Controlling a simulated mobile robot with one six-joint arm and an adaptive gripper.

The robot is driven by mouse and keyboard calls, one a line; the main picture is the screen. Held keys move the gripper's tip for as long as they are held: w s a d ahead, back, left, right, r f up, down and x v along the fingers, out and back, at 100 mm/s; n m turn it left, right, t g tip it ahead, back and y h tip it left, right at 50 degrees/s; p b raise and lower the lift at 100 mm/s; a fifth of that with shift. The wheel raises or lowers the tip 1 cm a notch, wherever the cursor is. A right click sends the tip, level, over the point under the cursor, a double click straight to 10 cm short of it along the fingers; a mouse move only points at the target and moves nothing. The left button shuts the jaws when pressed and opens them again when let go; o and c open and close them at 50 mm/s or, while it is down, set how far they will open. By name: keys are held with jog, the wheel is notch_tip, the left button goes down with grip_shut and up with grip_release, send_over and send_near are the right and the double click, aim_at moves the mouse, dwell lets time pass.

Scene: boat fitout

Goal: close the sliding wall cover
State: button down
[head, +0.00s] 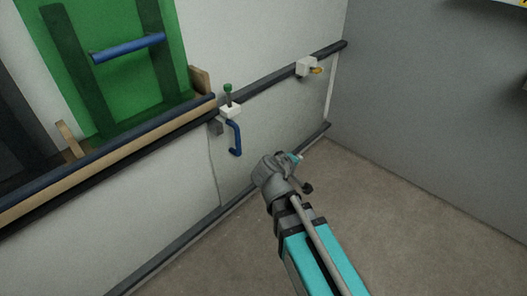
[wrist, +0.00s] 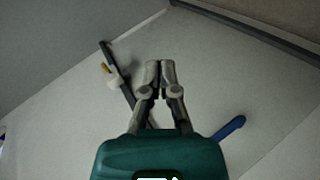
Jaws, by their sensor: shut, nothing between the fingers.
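The sliding wall cover (head: 262,128) is a pale panel low on the wall, between a dark upper rail (head: 275,86) and a dark lower rail (head: 240,196). Its left edge shows as a thin curved seam, and a light strip stands at its right end near the corner. A blue handle (head: 236,138) is fixed near its upper left; it also shows in the wrist view (wrist: 230,127). My gripper (wrist: 160,68) is shut and empty in front of the panel, to the right of the handle and apart from it.
A white block with a green-knobbed pin (head: 229,106) sits on the upper rail above the handle. Another white block with an orange tab (head: 308,67) sits farther right. A blue-edged ledge (head: 110,145) projects at left. The floor (head: 410,230) is clear.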

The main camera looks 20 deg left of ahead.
jog(key=s+d+f+m+g+y+p, duration=0.1)
jog(key=s+d+m+g, duration=0.1)
jog(key=d, duration=0.8)
jog(key=s+d+f+m+g+y+p, duration=0.1)
jog(key=d+m+g, duration=0.4)
jog(key=d, duration=0.5)
jog(key=s+d+f+m+g+y+p, duration=0.1)
jog(key=s+d+f+m+g+p, duration=0.1)
jog(key=d, duration=0.8)
jog(key=shift+s+m+g+p, duration=0.55)
jog(key=shift+s+m+g, duration=0.3)
jog(key=shift+m+g, duration=0.45)
jog(key=shift+f, duration=0.1)
